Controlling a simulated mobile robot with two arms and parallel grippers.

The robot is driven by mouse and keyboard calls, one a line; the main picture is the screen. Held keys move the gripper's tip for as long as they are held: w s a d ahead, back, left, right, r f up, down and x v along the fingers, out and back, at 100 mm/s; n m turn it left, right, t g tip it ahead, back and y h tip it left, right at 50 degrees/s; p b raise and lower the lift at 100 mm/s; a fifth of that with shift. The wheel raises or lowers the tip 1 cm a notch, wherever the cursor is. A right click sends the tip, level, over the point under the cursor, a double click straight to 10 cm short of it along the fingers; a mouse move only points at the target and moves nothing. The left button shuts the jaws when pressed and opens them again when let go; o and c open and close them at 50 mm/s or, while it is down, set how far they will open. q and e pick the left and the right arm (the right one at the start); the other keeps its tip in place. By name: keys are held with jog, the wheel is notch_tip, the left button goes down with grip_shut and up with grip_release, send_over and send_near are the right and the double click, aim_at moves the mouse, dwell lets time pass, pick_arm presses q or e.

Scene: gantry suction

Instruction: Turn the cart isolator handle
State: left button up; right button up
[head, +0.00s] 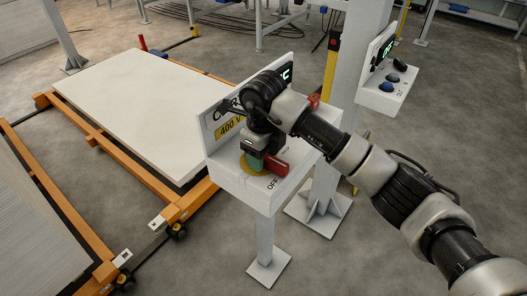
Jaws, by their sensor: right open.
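The cart isolator is a white box (226,187) on a post, with a "400 V" label and "OFF" lettering on its top. Its red handle (277,167) lies on the box top, over a yellow round plate (251,166). My right arm reaches in from the right, and my right gripper (256,160) points down at the box beside the handle. The gripper is open, but its fingers are mostly hidden by the wrist and the handle. I cannot tell whether it touches the handle. My left gripper is not in view.
An orange cart frame (112,150) carries a white panel stack (150,105) on the left. A white column (346,70) stands behind the box. A control panel with knobs (384,97) is at the right. Bare floor (200,270) lies in front.

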jog(key=shift+f, duration=0.15)
grip_shut()
jog(key=shift+w+d, duration=0.1)
